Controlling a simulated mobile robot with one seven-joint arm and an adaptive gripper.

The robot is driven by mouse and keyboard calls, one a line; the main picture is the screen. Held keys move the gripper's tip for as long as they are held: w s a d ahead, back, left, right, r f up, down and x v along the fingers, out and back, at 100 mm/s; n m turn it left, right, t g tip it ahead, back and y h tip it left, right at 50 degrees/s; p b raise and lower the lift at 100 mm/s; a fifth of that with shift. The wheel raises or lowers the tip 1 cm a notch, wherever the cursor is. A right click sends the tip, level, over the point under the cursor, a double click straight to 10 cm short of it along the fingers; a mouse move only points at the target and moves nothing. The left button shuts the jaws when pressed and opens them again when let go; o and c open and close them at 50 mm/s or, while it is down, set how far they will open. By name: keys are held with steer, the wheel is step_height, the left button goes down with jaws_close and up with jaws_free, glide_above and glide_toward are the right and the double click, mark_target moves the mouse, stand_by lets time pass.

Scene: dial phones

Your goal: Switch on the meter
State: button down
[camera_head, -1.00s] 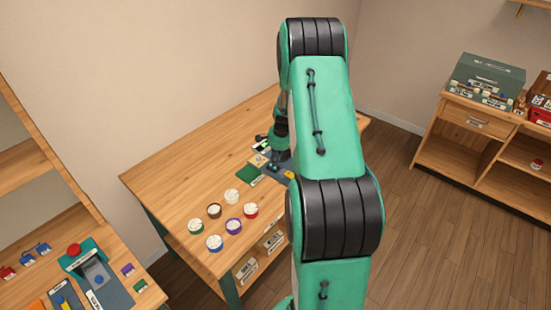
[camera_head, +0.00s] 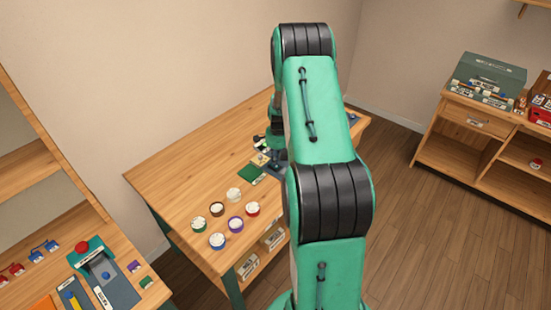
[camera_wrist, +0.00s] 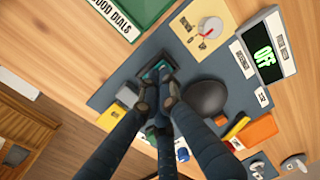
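The meter (camera_wrist: 263,52) is a white box with a dark screen showing green "OFF", at the upper right of the wrist view. It sits at the edge of a dark grey board (camera_wrist: 112,92). A small dark switch with a teal edge (camera_wrist: 155,69) is on the board, just beyond my fingertips. My gripper (camera_wrist: 157,94) has its fingertips together over the board, close to this switch; I cannot tell whether they touch it. No held object shows between them. In the head view the gripper is mostly hidden by my arm.
A dark round object (camera_wrist: 206,98) lies right of the fingertips. A yellow card with a red-marked dial (camera_wrist: 203,28), an orange block (camera_wrist: 257,131) and a green "GOOD DIALS" tray (camera_wrist: 140,12) are nearby. Several round dials (camera_head: 217,209) lie on the table's front part.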

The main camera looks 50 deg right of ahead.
steer(key=shift+w+a+f+g+p, duration=0.1)
steer(key=shift+w+f+g+p, duration=0.1)
steer(key=shift+g+p, duration=0.4)
steer(key=shift+w+f+g+p, duration=0.1)
steer(key=shift+f+g+p, duration=0.05)
steer(key=shift+g+p, duration=0.4)
steer(key=shift+s+f, duration=0.15)
steer(key=shift+s, duration=0.2)
steer(key=shift+s+a+f, duration=0.1)
steer(key=shift+s+f, duration=0.05)
steer(key=shift+s, duration=0.3)
steer(key=shift+s+a+f, duration=0.1)
steer(key=shift+s+f, duration=0.05)
steer(key=shift+s, duration=0.3)
step_height(320, 180, up, 16)
steer(key=w+p, duration=0.2)
steer(key=shift+w+d+f+p, duration=0.2)
steer(key=shift+w+d+p, duration=0.1)
steer(key=shift+w+d, duration=0.1)
